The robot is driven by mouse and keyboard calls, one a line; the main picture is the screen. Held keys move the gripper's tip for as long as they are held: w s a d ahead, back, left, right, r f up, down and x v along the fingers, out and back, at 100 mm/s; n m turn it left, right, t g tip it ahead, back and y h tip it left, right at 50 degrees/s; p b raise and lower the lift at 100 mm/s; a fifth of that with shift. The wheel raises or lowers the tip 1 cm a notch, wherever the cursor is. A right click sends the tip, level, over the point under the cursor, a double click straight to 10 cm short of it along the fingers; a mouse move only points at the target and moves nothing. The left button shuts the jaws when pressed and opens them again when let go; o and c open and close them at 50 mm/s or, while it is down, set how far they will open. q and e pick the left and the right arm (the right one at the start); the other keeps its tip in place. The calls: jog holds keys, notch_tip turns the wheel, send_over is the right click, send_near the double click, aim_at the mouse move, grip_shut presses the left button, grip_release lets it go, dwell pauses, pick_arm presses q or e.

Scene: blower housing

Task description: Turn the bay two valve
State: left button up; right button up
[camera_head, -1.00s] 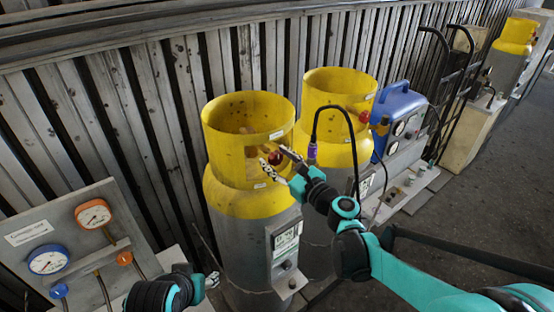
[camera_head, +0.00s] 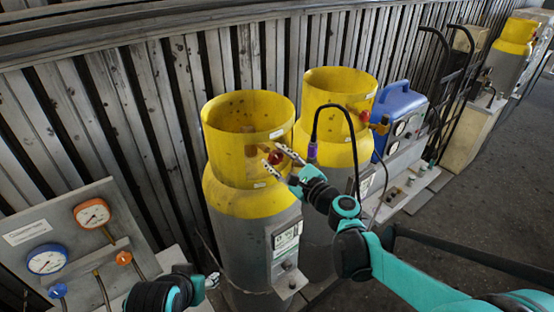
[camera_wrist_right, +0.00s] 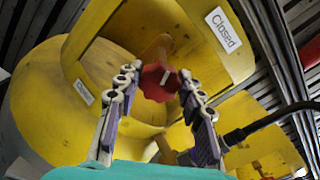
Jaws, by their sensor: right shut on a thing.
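The red valve knob (camera_head: 275,157) sits in the opening of the front yellow-collared grey cylinder (camera_head: 247,200). In the right wrist view the knob (camera_wrist_right: 158,82) is between my right fingertips, in front of a brass-coloured stem. My right gripper (camera_head: 272,156) is shut on this knob. "Closed" labels (camera_wrist_right: 223,30) are on the yellow collar at both sides of the opening. My left gripper (camera_head: 212,281) is low at the bottom of the head view, left of the cylinder; its fingers are too small to read.
A second yellow-collared cylinder (camera_head: 338,88) stands close behind, with a black hose (camera_head: 333,107) arching beside my right arm. A blue case (camera_head: 402,105) is farther right. A gauge panel (camera_head: 66,240) is at lower left. A ribbed metal wall runs behind.

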jog(key=n, duration=0.4)
jog(key=shift+n, duration=0.3)
jog(key=n, duration=0.3)
jog(key=shift+f+n+b, duration=0.1)
jog(key=shift+n+b, duration=0.2)
jog(key=shift+b, duration=0.05)
jog(key=n, duration=0.4)
jog(key=shift+n, duration=2.2)
jog(key=o, duration=1.2)
jog(key=shift+s, duration=0.1)
